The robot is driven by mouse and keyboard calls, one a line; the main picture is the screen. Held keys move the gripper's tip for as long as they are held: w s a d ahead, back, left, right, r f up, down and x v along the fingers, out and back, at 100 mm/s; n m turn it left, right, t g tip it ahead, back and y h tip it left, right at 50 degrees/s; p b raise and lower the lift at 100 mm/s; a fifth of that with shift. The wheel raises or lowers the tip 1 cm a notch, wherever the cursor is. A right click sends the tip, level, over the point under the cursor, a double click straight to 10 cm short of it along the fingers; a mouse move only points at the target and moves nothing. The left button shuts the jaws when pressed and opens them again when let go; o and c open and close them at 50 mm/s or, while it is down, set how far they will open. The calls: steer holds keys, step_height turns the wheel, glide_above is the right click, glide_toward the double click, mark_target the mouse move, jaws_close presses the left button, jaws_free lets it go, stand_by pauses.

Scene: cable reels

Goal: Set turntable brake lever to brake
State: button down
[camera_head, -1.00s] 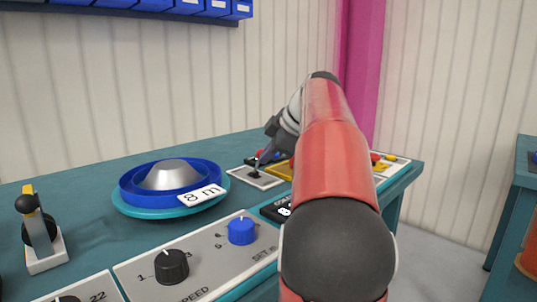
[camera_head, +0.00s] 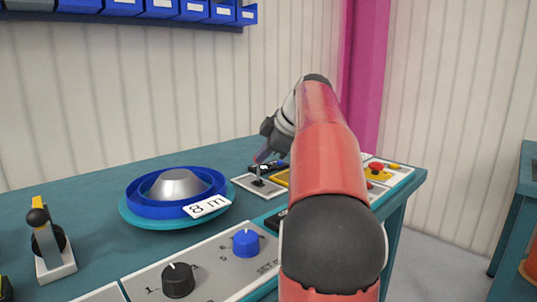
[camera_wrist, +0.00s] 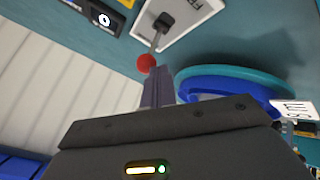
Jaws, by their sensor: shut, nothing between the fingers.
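A small lever on a white plate (camera_head: 259,186) stands just right of the blue turntable reel. In the wrist view its red ball knob (camera_wrist: 147,62), grey shaft (camera_wrist: 157,40) and black base (camera_wrist: 165,21) show, with the shaft tilted. No brake marking is readable on the plate. My gripper (camera_head: 261,158) is shut and empty above the lever in the head view. In the wrist view the closed fingertips (camera_wrist: 158,70) are right beside the red knob; I cannot tell whether they touch. The turntable (camera_head: 128,215) carries a blue reel (camera_head: 145,203) tagged "8 m".
A panel with a black knob (camera_head: 178,280) and a blue knob (camera_head: 246,243) lies in front. A black-knobbed device (camera_head: 45,240) stands at left. A red button (camera_head: 376,168) sits on a yellow box at right. Blue bins (camera_head: 160,8) hang on the wall.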

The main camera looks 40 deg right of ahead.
steer(key=shift+w+r, duration=0.2)
steer(key=shift+w, duration=0.45)
steer(key=shift+r+p, duration=0.8)
steer(key=shift+p, duration=0.05)
steer(key=shift+a, duration=0.1)
